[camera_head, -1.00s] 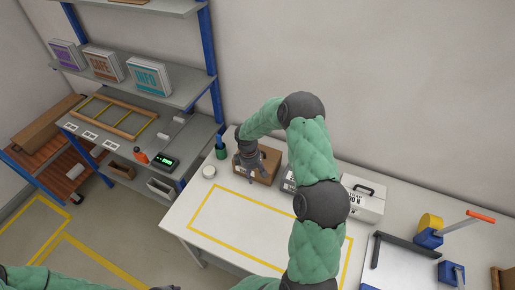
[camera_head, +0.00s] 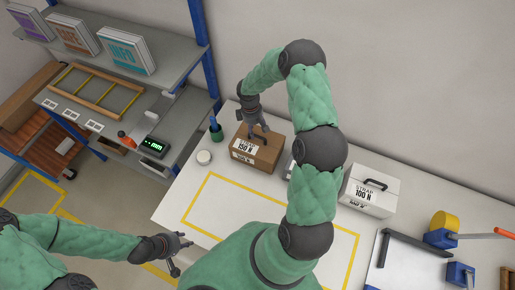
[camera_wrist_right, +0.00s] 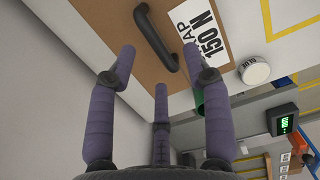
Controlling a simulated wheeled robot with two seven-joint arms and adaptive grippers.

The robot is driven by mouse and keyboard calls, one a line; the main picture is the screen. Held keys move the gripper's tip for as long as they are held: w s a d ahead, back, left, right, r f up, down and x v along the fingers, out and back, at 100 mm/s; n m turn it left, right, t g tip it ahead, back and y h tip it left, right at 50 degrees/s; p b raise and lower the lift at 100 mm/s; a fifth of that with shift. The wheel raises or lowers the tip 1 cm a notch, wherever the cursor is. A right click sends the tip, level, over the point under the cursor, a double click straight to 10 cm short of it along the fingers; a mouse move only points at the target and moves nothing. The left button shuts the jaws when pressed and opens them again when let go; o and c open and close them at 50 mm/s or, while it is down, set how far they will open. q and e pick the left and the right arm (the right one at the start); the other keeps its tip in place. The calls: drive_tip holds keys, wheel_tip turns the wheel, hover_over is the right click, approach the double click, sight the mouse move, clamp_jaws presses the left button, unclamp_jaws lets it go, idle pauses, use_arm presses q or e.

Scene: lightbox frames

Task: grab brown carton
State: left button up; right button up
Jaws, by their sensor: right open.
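The brown carton (camera_head: 268,154) stands on the white table near the wall, with a white "150 N" label on its front. It also fills the upper part of the right wrist view (camera_wrist_right: 107,22), where a dark handle (camera_wrist_right: 156,36) shows on its top. My right gripper (camera_head: 258,134) is above the carton's top, open and empty. In the right wrist view its fingers (camera_wrist_right: 159,62) are spread, pointing at the top near the handle; I cannot tell whether they touch it. My left gripper (camera_head: 184,254) is low at the left, in front of the table, with fingers apart and nothing between them.
A white "100 N" case (camera_head: 368,192) stands to the right, and another box is mostly hidden behind my right arm. A white round tub (camera_head: 204,157) and a green cup (camera_head: 216,133) stand left of the carton. The yellow-taped table area is largely clear.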

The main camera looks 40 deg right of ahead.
sight(257, 145)
drive_tip(key=shift+s+d+f+b, duration=0.15)
drive_tip(key=shift+f+b, duration=0.2)
drive_tip(key=shift+f, duration=0.65)
drive_tip(key=shift+d+f+b, duration=0.2)
drive_tip(key=shift+f+b, duration=0.1)
drive_tip(key=shift+f, duration=0.7)
drive_tip(key=shift+s+d+f+b, duration=0.15)
drive_tip(key=shift+f+b, duration=0.2)
drive_tip(key=shift+f, duration=0.65)
drive_tip(key=shift+r, duration=0.1)
clamp_jaws()
drive_tip(key=shift+w, duration=0.15)
